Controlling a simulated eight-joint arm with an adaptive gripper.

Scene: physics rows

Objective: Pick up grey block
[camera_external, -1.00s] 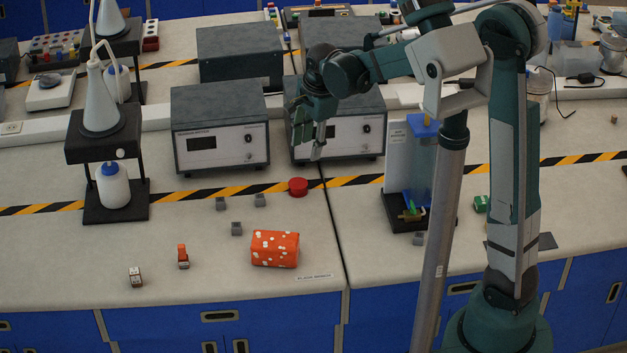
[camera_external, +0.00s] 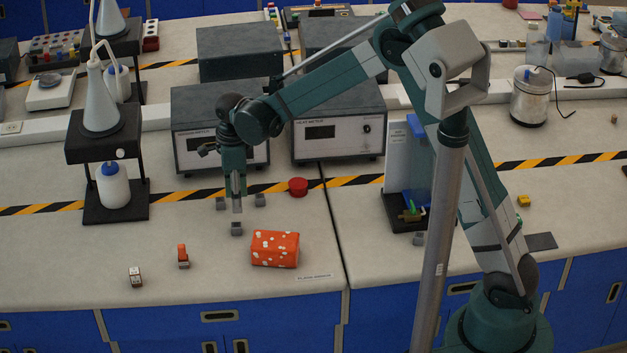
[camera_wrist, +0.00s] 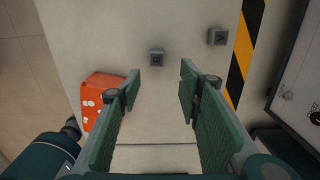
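Three small grey blocks are near the striped tape in the external view: one at left (camera_external: 220,203), one at right (camera_external: 260,200) and one nearer the front (camera_external: 236,229). Another small grey block (camera_external: 418,239) is at the foot of the black stand. My gripper (camera_external: 237,210) points down among the three blocks, apparently above the table. In the wrist view my gripper (camera_wrist: 160,82) is open with nothing between its green fingers. Two grey blocks show there, one (camera_wrist: 156,58) ahead of the gap between the fingertips and one (camera_wrist: 217,37) farther right beside the tape.
An orange block with white spots (camera_external: 275,248) lies just right of the front grey block; the left finger partly covers it in the wrist view (camera_wrist: 100,88). A red round piece (camera_external: 298,187) lies by the tape. Instrument boxes (camera_external: 220,145) stand behind. Two small stamp-like objects (camera_external: 183,258) (camera_external: 135,278) are front left.

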